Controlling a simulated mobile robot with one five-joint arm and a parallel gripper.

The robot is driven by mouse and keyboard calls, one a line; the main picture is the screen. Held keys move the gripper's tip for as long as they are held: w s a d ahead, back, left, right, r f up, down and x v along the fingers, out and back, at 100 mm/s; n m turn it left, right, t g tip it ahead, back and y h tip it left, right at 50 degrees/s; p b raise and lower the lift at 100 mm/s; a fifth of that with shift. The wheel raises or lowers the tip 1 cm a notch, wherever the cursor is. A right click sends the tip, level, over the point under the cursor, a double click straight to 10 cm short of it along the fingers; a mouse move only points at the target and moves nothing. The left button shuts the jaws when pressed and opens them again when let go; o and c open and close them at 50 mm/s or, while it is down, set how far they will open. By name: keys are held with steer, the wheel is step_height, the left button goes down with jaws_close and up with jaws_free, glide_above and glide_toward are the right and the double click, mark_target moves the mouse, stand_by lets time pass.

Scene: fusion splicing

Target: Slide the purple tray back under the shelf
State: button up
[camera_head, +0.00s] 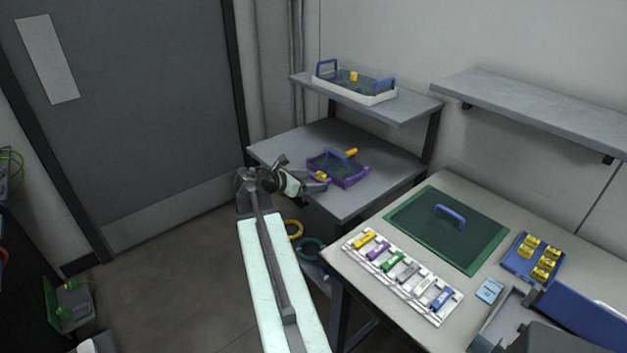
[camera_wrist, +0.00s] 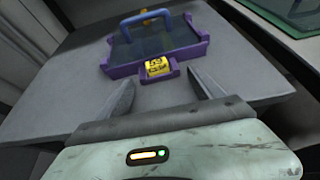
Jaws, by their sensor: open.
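The purple tray (camera_head: 345,178) lies on the grey table below a shelf (camera_head: 385,108), near the table's front part. It has a dark interior, a blue handle and a yellow piece at its near end. In the wrist view the purple tray (camera_wrist: 190,56) is ahead of my gripper (camera_wrist: 160,90), with its small front tab and yellow roll (camera_wrist: 158,66) facing me. My gripper is open, one finger on each side of the line to the tab, and I see no contact. In the head view my gripper (camera_head: 316,182) is beside the tray's left end.
A white tray (camera_head: 372,97) with blue handles stands on the shelf above. To the right, a bench holds a green mat (camera_head: 415,235), a strip of coloured pieces (camera_head: 395,268) and a blue tray (camera_head: 517,268). Open grey table surface (camera_head: 345,132) lies behind the purple tray.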

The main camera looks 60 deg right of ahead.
mark_target(319, 176)
steer(key=shift+d, duration=0.1)
steer(key=shift+s+d, duration=0.25)
steer(key=shift+d, duration=0.45)
steer(key=shift+s+d, duration=0.2)
steer(key=shift+d, duration=0.45)
steer(key=shift+s+d, duration=1)
steer(key=shift+d, duration=2)
steer(key=shift+s+d, duration=0.95)
steer(key=shift+d, duration=2)
steer(key=shift+s+d, duration=1)
steer(key=shift+d, duration=2)
steer(key=w+a, duration=0.2)
steer(key=a, duration=0.4)
steer(key=w+a+r+p, duration=0.1)
steer(key=w+a, duration=0.1)
steer(key=a, duration=0.4)
steer(key=w+a+r+p, duration=0.1)
steer(key=w+a, duration=0.1)
steer(key=a, duration=0.5)
steer(key=shift+w, duration=0.1)
